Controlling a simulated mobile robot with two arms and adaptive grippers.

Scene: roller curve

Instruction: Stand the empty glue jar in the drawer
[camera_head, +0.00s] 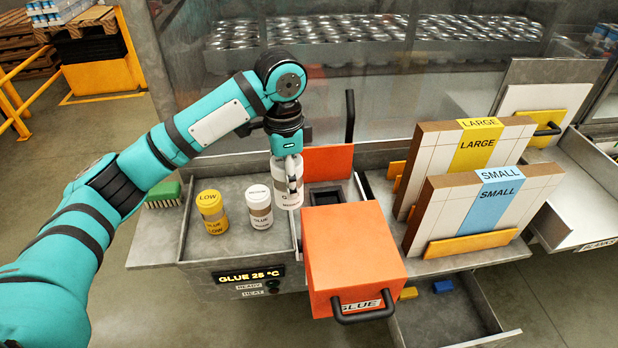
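My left gripper (292,183) points down at a white jar (282,197) with a brown band, one finger across its front. It looks shut on this upright jar, whose base seems to be above the tray. The far finger is hidden. A yellow jar (211,213) marked LOW and a second white jar (259,210) stand upright in the grey tray. I cannot tell which jar is empty. A grey drawer (480,328) is pulled out at the lower right, with blue and yellow blocks inside. My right gripper is not in view.
An orange GLUE box (352,250) with a black handle stands right of the tray, beside a dark recess (327,195). LARGE (474,150) and SMALL (495,195) panels stand upright at the right. A green brush (163,194) lies left of the tray.

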